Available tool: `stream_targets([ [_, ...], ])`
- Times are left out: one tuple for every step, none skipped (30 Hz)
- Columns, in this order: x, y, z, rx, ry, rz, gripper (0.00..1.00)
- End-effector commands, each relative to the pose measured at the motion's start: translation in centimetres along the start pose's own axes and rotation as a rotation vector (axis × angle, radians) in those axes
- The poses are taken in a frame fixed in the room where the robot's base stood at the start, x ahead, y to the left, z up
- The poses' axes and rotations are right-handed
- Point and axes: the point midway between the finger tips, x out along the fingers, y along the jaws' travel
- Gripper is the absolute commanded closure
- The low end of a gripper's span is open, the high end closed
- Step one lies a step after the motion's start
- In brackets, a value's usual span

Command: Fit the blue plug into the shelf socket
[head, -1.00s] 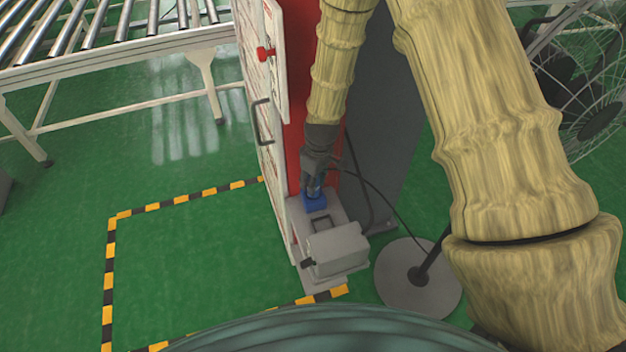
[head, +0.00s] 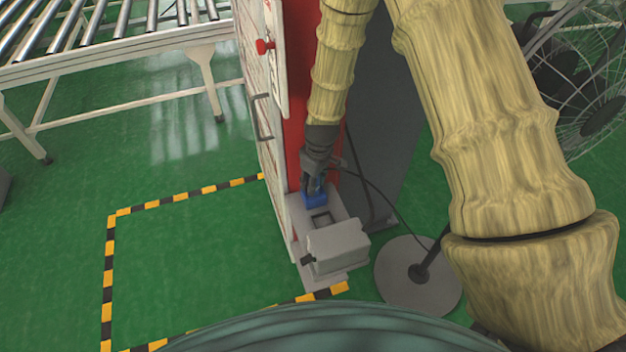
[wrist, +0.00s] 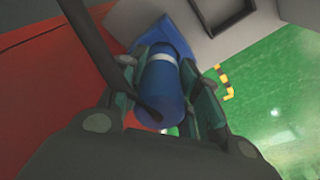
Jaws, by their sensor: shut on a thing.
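The blue plug (head: 314,200) is at the end of my gripper (head: 314,186), low over the grey shelf (head: 336,209) on the red cabinet's side. My gripper (wrist: 163,88) is shut on the cylinder, one finger on each side.
A grey box (head: 338,246) stands on the shelf just in front of the socket. The red cabinet (head: 297,135) rises close behind. A round stand base (head: 418,278) is at the right, and a roller conveyor (head: 110,50) is at the back left. Green floor at left is clear.

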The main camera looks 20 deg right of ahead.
Motion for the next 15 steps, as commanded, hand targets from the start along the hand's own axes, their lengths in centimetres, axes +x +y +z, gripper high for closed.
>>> stream_targets([
  [0.14,0.00,0.00,0.000,0.000,0.000,0.99],
  [0.20,0.00,0.01,0.000,0.000,0.000,0.99],
  [0.28,0.00,0.02,0.000,0.000,0.000,0.99],
  [0.33,0.00,0.03,0.000,0.000,0.000,0.99],
  [0.39,0.00,0.04,0.000,0.000,0.000,0.99],
  [0.47,0.00,0.05,0.000,0.000,0.000,0.99],
  [0.53,0.00,0.06,0.000,0.000,0.000,0.99],
  [0.58,0.00,0.07,0.000,0.000,0.000,0.99],
  [0.66,0.00,0.08,0.000,0.000,0.000,0.99],
  [0.72,0.00,0.08,0.000,0.000,0.000,0.99],
  [0.77,0.00,0.09,0.000,0.000,0.000,0.99],
  [0.85,0.00,0.10,0.000,0.000,0.000,0.99],
  [0.91,0.00,0.11,0.000,0.000,0.000,0.99],
  [0.96,0.00,0.11,0.000,0.000,0.000,0.99],
  [1.04,0.00,0.12,0.000,0.000,0.000,0.99],
])
